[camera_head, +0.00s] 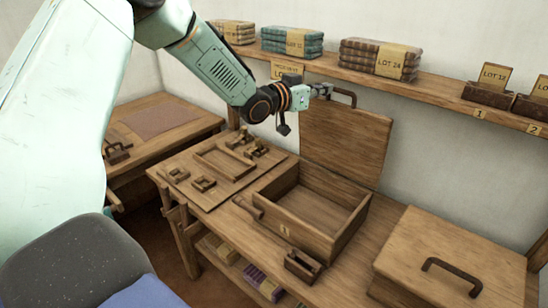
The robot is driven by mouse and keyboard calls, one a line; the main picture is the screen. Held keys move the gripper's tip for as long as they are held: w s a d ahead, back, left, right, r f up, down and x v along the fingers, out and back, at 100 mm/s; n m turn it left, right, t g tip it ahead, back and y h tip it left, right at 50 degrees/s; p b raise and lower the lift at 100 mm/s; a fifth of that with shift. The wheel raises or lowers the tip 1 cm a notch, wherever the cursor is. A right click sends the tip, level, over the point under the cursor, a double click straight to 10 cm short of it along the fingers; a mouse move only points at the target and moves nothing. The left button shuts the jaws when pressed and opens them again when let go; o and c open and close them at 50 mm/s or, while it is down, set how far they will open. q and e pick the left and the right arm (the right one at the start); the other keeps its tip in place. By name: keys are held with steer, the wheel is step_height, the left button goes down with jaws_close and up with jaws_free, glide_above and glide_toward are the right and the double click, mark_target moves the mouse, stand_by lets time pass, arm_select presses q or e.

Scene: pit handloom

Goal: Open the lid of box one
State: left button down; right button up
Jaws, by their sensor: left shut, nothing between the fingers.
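A wooden box (322,238) with a small pale tag (285,230) on its front stands on the workbench; I take it as box one. Its lid (345,138) stands raised, nearly upright, along the back edge, and the box's inside shows as bare wood. A dark handle (344,94) is at the lid's upper left edge. My left gripper (326,90) is shut and empty, right beside the handle's left end. Whether it touches the handle I cannot tell. My right gripper is out of view.
A second box (452,255) with its lid down and a dark handle (452,272) stands at right. A wooden tray (224,162) and small wooden pieces lie left of the open box. A shelf (420,84) with labelled stacks runs along the wall behind.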

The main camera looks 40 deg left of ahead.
arm_select(q)
steer(key=shift+w+r+g+p, duration=0.1)
steer(key=shift+w+g+p, duration=0.25)
steer(key=shift+w, duration=0.45)
steer(key=shift+d, duration=0.1)
steer(key=shift+s, duration=0.1)
